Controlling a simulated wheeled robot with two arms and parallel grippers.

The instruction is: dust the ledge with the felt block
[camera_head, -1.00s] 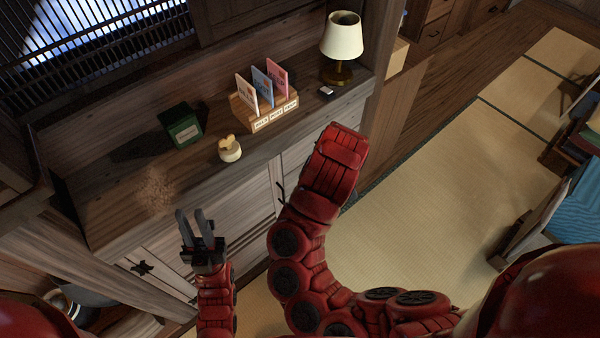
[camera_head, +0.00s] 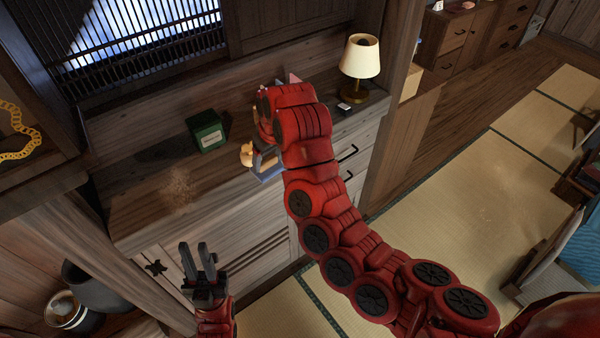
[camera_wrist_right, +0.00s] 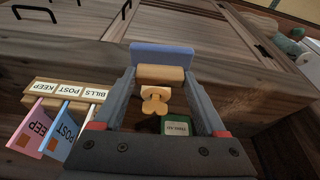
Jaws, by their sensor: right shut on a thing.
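My right gripper (camera_wrist_right: 159,75) is shut on that handle. The wooden ledge (camera_head: 130,205) has a tan dusty patch (camera_head: 178,187) left of the block. My left gripper (camera_head: 194,250) is open and empty, in front of the cabinet. My right arm hides part of the ledge.
A green box (camera_head: 207,131) stands behind the yellow object. A letter sorter (camera_wrist_right: 68,92) with cards is mostly hidden in the head view. A lamp (camera_head: 359,65) and a small dark-topped item (camera_head: 344,108) stand at the ledge's right end. The ledge's left part is clear.

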